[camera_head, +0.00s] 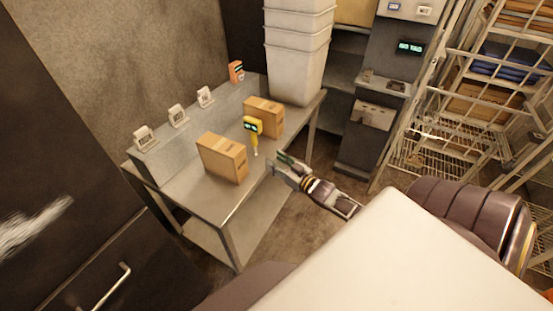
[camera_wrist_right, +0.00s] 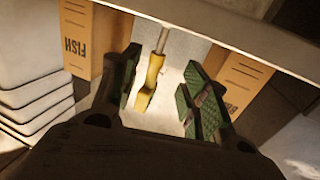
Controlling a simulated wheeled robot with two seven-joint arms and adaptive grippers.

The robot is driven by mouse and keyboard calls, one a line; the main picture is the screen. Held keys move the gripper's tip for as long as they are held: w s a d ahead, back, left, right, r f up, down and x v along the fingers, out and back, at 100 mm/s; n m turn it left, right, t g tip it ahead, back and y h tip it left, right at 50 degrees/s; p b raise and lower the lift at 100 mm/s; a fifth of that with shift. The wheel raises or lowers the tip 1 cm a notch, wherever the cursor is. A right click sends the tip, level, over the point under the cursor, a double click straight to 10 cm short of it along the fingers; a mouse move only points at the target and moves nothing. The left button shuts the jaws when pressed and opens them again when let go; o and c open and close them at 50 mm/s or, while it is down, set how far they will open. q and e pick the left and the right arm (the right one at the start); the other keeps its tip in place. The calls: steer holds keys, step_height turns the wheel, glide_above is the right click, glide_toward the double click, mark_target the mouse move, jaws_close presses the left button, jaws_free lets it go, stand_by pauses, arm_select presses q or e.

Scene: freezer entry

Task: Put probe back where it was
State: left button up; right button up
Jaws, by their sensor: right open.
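The probe (camera_head: 254,128) is yellow with a small lit display and a thin metal stem. It is at the steel table between two cardboard boxes; I cannot tell if it lies flat or stands. My right gripper (camera_head: 283,164) is over the table's right edge, close to the probe and apart from it. In the right wrist view the probe (camera_wrist_right: 151,82) shows between the two open green-padded fingers (camera_wrist_right: 165,88), nearer the left one, with nothing gripped. My left gripper is not in view.
One box (camera_head: 222,158) stands at the table's front, another box (camera_head: 264,115) farther back. A raised steel shelf (camera_head: 178,143) carries several white cards and an orange device (camera_head: 236,72). White stacked bins (camera_head: 298,62) stand behind. A wire rack (camera_head: 470,110) is at right.

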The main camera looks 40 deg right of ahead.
stand_by(0.6)
steer(key=s+f+g+h, duration=0.1)
steer(key=s+f+g, duration=0.3)
steer(key=f, duration=0.8)
steer(key=s+f+m+g+h, duration=0.1)
steer(key=s+f, duration=0.5)
steer(key=f, duration=0.6)
steer(key=s+f+g+h, duration=0.1)
steer(key=s+f+g, duration=0.3)
steer(key=f, duration=0.8)
steer(key=s+a+f+g, duration=0.2)
steer(key=s+a+f, duration=0.2)
steer(key=s, duration=0.6)
steer(key=s+a+f+n+g, duration=0.1)
steer(key=s+a+f+g, duration=0.2)
steer(key=s+f, duration=0.6)
steer(key=s+a+f+g, duration=0.2)
steer(key=s+a+f, duration=0.4)
steer(key=s, duration=0.6)
steer(key=shift+s+a+f+n+g+y, duration=0.2)
steer(key=shift+a+f+n+g+y, duration=0.1)
steer(key=shift+a+n+y, duration=0.15)
steer(key=shift+w, duration=0.1)
